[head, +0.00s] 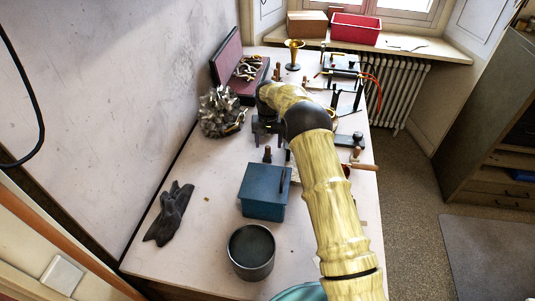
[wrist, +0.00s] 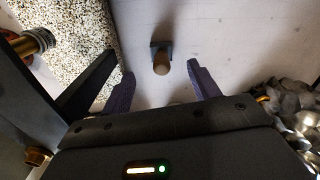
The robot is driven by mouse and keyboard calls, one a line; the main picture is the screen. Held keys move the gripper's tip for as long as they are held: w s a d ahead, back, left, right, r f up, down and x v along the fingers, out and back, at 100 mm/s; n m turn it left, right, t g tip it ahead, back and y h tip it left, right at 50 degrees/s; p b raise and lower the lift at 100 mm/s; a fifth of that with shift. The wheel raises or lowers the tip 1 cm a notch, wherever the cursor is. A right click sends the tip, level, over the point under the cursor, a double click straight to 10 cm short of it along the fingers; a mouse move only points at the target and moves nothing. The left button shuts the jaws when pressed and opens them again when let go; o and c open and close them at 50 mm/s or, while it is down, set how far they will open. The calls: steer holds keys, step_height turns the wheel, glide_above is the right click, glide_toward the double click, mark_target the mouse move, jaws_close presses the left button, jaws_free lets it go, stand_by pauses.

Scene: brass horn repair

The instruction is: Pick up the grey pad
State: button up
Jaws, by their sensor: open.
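My gripper (wrist: 161,88) is open and empty above the white bench, its two dark fingers spread. It also shows in the head view (head: 267,138), partly covered by my arm. A small dark grey square piece with a brown rounded knob (wrist: 163,66) is in the wrist view, just beyond the fingertips and centred between them, not touched. I cannot tell for sure whether it is the grey pad. A small dark upright thing (head: 267,155) stands under my gripper in the head view.
A speckled block (wrist: 84,30) lies left of the fingers. A crumpled silvery heap (head: 222,111) is left of my gripper, also in the wrist view (wrist: 300,118). A blue box (head: 263,194), an open tin (head: 251,252) and dark gloves (head: 170,212) stand nearer. Bare bench lies around the gloves.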

mark_target(268, 152)
steer(key=shift+f, duration=0.25)
steer(key=shift+f, duration=0.1)
step_height(268, 152, down, 5)
steer(key=shift+s+a+f+p, duration=0.1)
steer(key=shift+a+p, duration=0.05)
steer(key=shift+p, duration=0.85)
steer(key=c, duration=1.1)
steer(key=shift+r, duration=0.2)
step_height(268, 152, up, 10)
steer(key=shift+f+b, duration=0.1)
steer(key=shift+b, duration=1.05)
